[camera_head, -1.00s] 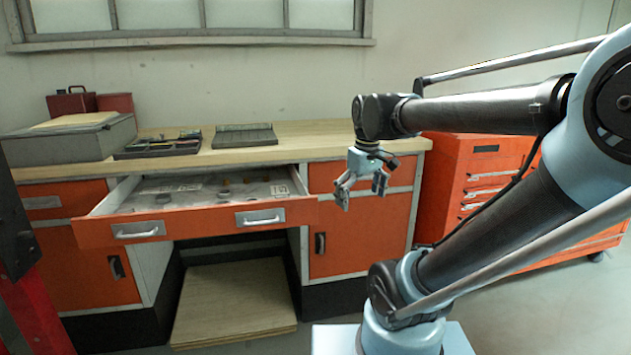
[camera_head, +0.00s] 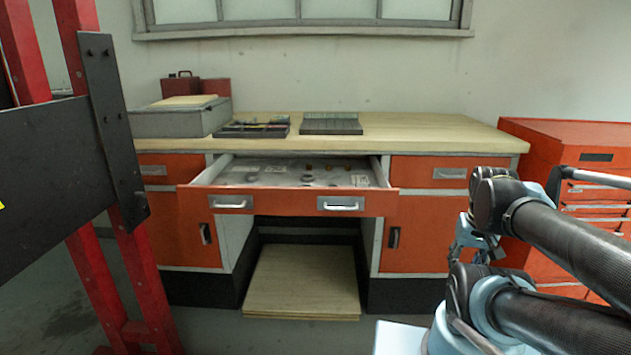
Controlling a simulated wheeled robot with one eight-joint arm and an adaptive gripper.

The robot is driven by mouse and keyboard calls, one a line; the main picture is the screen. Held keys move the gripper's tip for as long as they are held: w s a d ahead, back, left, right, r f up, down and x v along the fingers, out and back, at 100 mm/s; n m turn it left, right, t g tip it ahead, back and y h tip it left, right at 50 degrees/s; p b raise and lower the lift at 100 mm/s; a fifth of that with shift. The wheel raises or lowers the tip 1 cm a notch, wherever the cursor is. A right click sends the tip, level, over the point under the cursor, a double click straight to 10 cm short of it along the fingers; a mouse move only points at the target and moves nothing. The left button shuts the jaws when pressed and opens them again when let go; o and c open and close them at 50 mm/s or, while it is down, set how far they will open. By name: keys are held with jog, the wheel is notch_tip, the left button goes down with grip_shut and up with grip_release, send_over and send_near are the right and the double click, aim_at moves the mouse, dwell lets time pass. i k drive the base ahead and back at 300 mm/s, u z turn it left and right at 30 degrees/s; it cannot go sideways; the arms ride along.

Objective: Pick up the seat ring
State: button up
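The wide middle drawer (camera_head: 288,202) of the orange workbench is pulled open. Several small parts lie on its grey floor, some round and some brass-coloured. One pale ring-like part (camera_head: 306,179) lies near the middle; it is too small for me to tell whether it is the seat ring. My gripper (camera_head: 478,252) is at the right, in front of the right cabinet and apart from the drawer. It is partly hidden behind my own arm, and its fingers do not show clearly.
A tool tray (camera_head: 252,128), a dark slotted case (camera_head: 331,124) and a grey box (camera_head: 182,116) stand on the bench top (camera_head: 420,132). A red and black frame (camera_head: 97,260) stands close at the left. An orange tool cabinet (camera_head: 575,150) is at the right. A wooden board (camera_head: 302,280) lies below the drawer.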

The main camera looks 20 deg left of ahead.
aim_at(305, 177)
jog(key=k, duration=0.45)
jog(key=u, duration=0.8)
jog(key=i, duration=0.2)
jog(key=u, duration=0.1)
